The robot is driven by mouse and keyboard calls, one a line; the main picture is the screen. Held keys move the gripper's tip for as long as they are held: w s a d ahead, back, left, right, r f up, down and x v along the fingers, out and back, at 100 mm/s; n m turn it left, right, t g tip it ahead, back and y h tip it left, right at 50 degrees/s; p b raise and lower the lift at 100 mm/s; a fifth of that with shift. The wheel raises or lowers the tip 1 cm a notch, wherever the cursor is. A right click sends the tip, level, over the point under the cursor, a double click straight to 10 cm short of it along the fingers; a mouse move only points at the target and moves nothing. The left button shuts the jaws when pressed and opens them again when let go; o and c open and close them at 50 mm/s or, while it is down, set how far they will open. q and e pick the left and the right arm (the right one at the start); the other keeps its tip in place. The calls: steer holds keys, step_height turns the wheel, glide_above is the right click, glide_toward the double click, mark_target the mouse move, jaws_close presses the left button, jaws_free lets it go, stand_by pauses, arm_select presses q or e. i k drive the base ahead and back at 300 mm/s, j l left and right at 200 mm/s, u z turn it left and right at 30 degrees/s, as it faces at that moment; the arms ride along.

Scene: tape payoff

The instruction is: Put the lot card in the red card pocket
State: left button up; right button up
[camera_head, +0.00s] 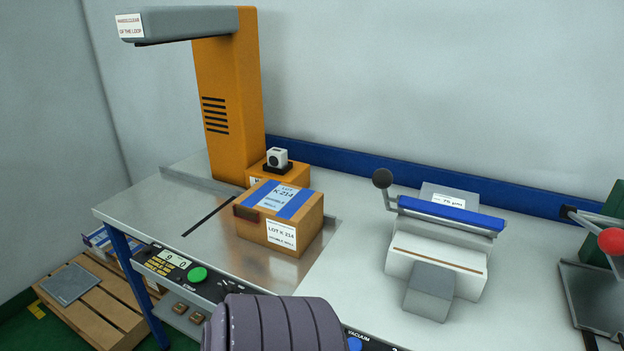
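I see no loose lot card and no red card pocket in the head view. A cardboard box (281,217) with blue tape stands on the steel plate of the bench. Its front label reads "LOT K 214", and another printed label lies on its top. Neither of my grippers shows. A dark ribbed rounded part (272,325), which looks like one of my arm links, covers the bottom centre and hides part of the bench's front edge.
An orange column (232,95) with a grey overhead arm rises behind the box. A blue-topped sealer-like device (440,247) stands right of centre. A red knob (611,241) is at the right edge. A wooden pallet (97,310) lies at lower left.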

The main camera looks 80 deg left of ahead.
mark_target(247, 217)
steer(key=k+j+z, duration=0.2)
steer(key=z, duration=0.2)
steer(key=k+j+z, duration=0.15)
steer(key=z, duration=0.2)
steer(key=k+z, duration=0.4)
steer(key=k+j+u, duration=0.15)
steer(key=k, duration=0.2)
steer(key=k+j+u, duration=0.2)
steer(key=k+l, duration=0.1)
